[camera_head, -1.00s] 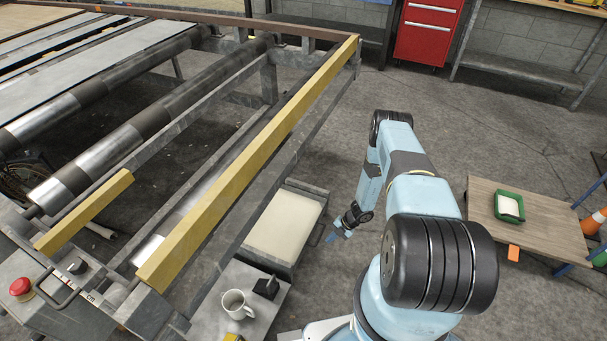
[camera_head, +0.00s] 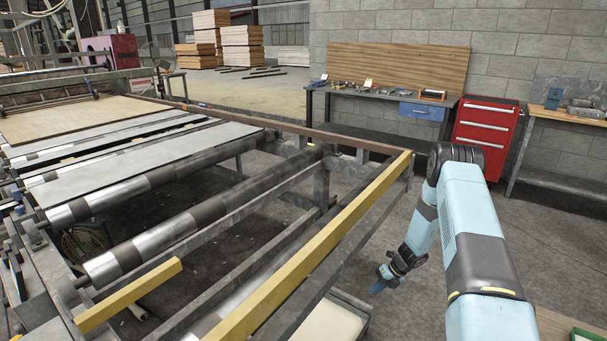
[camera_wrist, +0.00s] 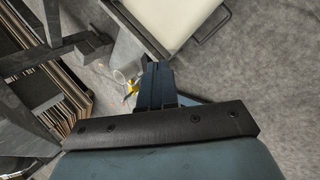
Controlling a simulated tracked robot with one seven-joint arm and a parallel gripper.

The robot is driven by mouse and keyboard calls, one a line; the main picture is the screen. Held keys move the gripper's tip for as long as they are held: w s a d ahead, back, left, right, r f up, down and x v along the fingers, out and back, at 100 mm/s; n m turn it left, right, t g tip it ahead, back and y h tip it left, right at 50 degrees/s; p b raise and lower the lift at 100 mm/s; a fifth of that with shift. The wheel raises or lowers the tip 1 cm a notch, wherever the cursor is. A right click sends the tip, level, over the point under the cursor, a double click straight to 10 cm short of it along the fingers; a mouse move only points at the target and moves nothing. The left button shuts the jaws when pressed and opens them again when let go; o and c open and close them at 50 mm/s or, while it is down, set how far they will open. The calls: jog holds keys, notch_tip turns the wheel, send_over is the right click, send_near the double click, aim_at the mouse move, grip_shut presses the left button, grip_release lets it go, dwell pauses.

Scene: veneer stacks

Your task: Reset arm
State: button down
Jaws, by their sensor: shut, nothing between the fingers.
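My arm is on the right of the head view, bent over at the top with its lower part hanging down. My gripper (camera_head: 378,288) points downward beside the conveyor frame, above the grey floor. In the wrist view my gripper (camera_wrist: 155,72) shows as dark blue fingers close together with nothing held between them. A cream-topped grey cart (camera_head: 330,322) is below and to the left of my gripper in the head view. Its pale top also shows in the wrist view (camera_wrist: 172,15), ahead of the fingers.
A roller conveyor (camera_head: 160,235) with yellow rails (camera_head: 310,255) fills the left. A red tool cabinet (camera_head: 484,135) and a workbench (camera_head: 385,98) stand against the wall. A wooden table (camera_head: 565,328) is at the lower right. Stacked veneer (camera_wrist: 35,60) shows at left in the wrist view. Open floor lies right of the conveyor.

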notch_tip(320, 180, up, 23)
jog(key=w+a+n+h, duration=0.1)
jog(key=a+n, duration=0.1)
jog(key=n, duration=0.6)
jog(key=s+a+r+n+t+h, duration=0.1)
jog(key=s+r+n, duration=0.35)
jog(key=r, duration=0.65)
jog(key=s+a+r+n+h, duration=0.15)
jog(key=s+r+n, duration=0.3)
jog(key=r, duration=0.65)
jog(key=s+r+n+t+h, duration=0.1)
jog(key=s+r+n, duration=0.4)
jog(key=s, duration=0.5)
jog(key=s+r+n+t+h, duration=0.1)
jog(key=s+r+n+t, duration=0.1)
jog(key=s+r+n, duration=0.4)
jog(key=s+r+n+t+h, duration=0.1)
jog(key=s+r+n, duration=0.5)
jog(key=s, duration=0.9)
jog(key=shift+s+r+t, duration=0.15)
jog(key=shift+r+t, duration=0.15)
jog(key=shift+a, duration=0.1)
